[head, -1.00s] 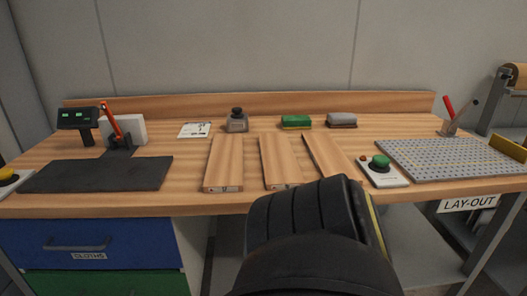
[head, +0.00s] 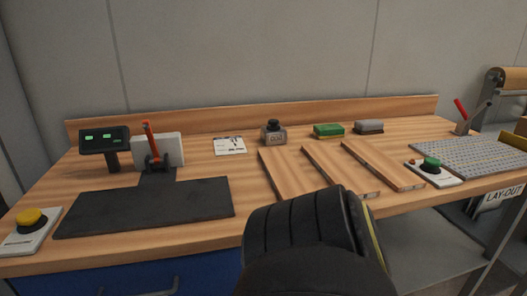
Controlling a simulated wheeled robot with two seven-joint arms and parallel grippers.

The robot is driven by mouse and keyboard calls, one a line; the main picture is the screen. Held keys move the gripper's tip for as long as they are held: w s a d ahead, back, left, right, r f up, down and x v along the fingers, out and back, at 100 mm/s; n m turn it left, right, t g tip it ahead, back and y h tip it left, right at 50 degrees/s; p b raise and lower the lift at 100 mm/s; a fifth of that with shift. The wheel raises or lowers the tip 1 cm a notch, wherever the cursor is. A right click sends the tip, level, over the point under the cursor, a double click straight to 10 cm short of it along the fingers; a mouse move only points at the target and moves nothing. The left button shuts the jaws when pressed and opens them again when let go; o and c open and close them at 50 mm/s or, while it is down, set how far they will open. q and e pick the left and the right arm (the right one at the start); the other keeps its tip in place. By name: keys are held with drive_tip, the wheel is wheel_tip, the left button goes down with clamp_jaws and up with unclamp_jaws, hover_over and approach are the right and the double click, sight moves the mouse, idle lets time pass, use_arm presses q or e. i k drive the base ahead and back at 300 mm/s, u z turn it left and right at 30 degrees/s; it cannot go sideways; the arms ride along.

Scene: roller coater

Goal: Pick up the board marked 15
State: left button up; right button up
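Three wooden boards lie side by side on the workbench: a left board (head: 285,170), a middle board (head: 336,168) and a right board (head: 382,164). The middle and right boards show small marks on their near ends, too small to read. The near end of the left board is hidden behind a black part of my own arm, so I cannot tell which board is marked 15. Neither of my grippers shows in the head view.
A black mat (head: 145,206) and a yellow button box (head: 30,230) are at left. A dark display (head: 104,138) stands behind. A green button box (head: 431,171) and a perforated plate (head: 470,156) are at right. A weight (head: 273,133) and a green block (head: 328,130) sit behind the boards.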

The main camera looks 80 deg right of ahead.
sight(396, 176)
drive_tip(key=z, duration=2.1)
